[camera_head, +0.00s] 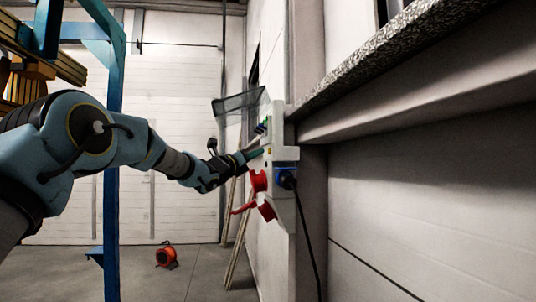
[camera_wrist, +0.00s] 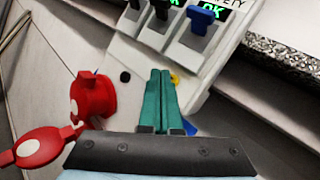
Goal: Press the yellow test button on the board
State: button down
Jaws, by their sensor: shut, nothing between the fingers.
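The board is a pale grey electrical box (camera_head: 285,154) on the wall, and it fills much of the wrist view (camera_wrist: 120,55). The yellow test button (camera_wrist: 175,79) shows as a small yellow spot just right of my fingertips, partly hidden by them. My gripper (camera_wrist: 160,72) has green fingers shut together with nothing between them, pointing at the board face. In the head view my gripper (camera_head: 261,151) reaches the board's left side. I cannot tell whether the fingertips touch the board or the button.
Blue and black switches (camera_wrist: 201,20) with green OK displays sit above the button in the wrist view. Red socket covers (camera_wrist: 93,97) stand out at the left, and a blue plug with a cable (camera_head: 286,178) is below. A stone-topped ledge (camera_head: 390,40) juts out at right.

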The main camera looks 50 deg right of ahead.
jog(key=shift+s+d, duration=0.2)
jog(key=shift+s+d+b, duration=0.3)
jog(key=shift+b, duration=0.2)
dwell(0.8)
jog(key=shift+w+a+b, duration=0.5)
jog(key=shift+w+a, duration=0.05)
jog(key=shift+a, duration=0.1)
jog(key=shift+w+a+b, duration=0.45)
jog(key=shift+w+a, duration=0.35)
jog(key=shift+a, duration=0.2)
jog(key=shift+w+a+b, duration=0.4)
jog(key=shift+w+a, duration=0.4)
jog(key=shift+a, duration=0.15)
